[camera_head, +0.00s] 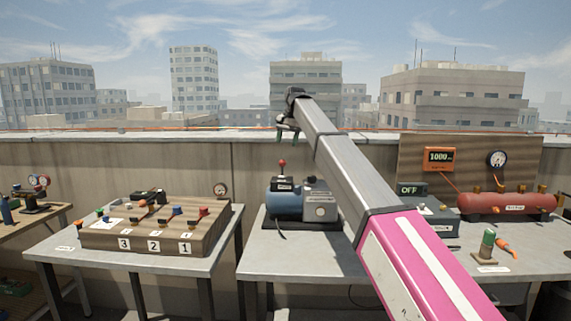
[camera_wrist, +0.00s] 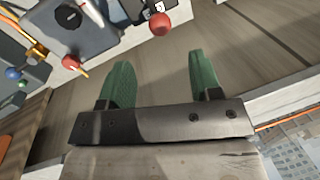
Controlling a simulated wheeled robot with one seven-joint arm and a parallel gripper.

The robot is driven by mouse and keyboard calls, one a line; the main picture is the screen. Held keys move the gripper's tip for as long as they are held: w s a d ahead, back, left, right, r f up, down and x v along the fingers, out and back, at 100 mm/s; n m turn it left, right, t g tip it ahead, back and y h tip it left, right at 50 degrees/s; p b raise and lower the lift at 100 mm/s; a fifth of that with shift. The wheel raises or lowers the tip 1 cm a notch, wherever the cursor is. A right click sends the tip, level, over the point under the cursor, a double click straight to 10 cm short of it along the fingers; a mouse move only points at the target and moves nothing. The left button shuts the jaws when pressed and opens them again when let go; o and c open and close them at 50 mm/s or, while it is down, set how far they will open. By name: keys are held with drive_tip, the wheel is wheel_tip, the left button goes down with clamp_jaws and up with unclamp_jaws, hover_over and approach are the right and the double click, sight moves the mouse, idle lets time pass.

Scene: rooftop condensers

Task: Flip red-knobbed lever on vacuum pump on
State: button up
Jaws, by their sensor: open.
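The vacuum pump (camera_head: 284,201) is a blue cylinder with a grey box beside it, standing on the middle table. Its lever, with a red knob (camera_head: 282,162), stands upright on top of the pump. My gripper (camera_head: 288,137) has green fingers and is above the red knob in the head view, apart from it. In the wrist view my gripper (camera_wrist: 161,76) is open and empty. A red ball (camera_wrist: 160,24) shows there beyond the gap between the fingers, likely the lever's knob. Another red ball (camera_wrist: 72,62) is farther left; I cannot tell what it belongs to.
A wooden board with numbered switches (camera_head: 155,225) stands on the left table. A grey box with an OFF display (camera_head: 410,189), a red tank (camera_head: 508,204) and a green-topped lever (camera_head: 487,243) are at the right. A parapet wall (camera_head: 120,165) runs behind the tables.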

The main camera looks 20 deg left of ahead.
sight(282, 163)
drive_tip(key=f, duration=0.3)
drive_tip(key=a+f, duration=0.1)
drive_tip(key=f, duration=0.2)
drive_tip(key=a+f, duration=0.1)
drive_tip(key=f, duration=0.3)
drive_tip(key=shift+s+f, duration=0.1)
drive_tip(key=shift+s, duration=0.1)
clamp_jaws()
drive_tip(key=shift+s, duration=0.15)
drive_tip(key=s+t, duration=0.1)
drive_tip(key=t, duration=0.1)
drive_tip(key=s+d+t+y, duration=0.1)
drive_tip(key=t, duration=0.1)
drive_tip(key=shift+s+r+n, duration=0.15)
drive_tip(key=shift+r+n, duration=0.05)
drive_tip(key=shift+n, duration=0.1)
drive_tip(key=t, duration=0.1)
drive_tip(key=s+t+y, duration=0.1)
drive_tip(key=t, duration=0.1)
drive_tip(key=shift+s+d, duration=0.15)
drive_tip(key=shift+d, duration=0.05)
drive_tip(key=shift+s+f+n+t+y, duration=0.1)
drive_tip(key=shift+s+n+t+y, duration=0.15)
drive_tip(key=shift+t, duration=0.3)
drive_tip(key=shift+s+f+n+t+y, duration=0.15)
drive_tip(key=shift+t+y, duration=0.2)
drive_tip(key=shift+t, duration=0.2)
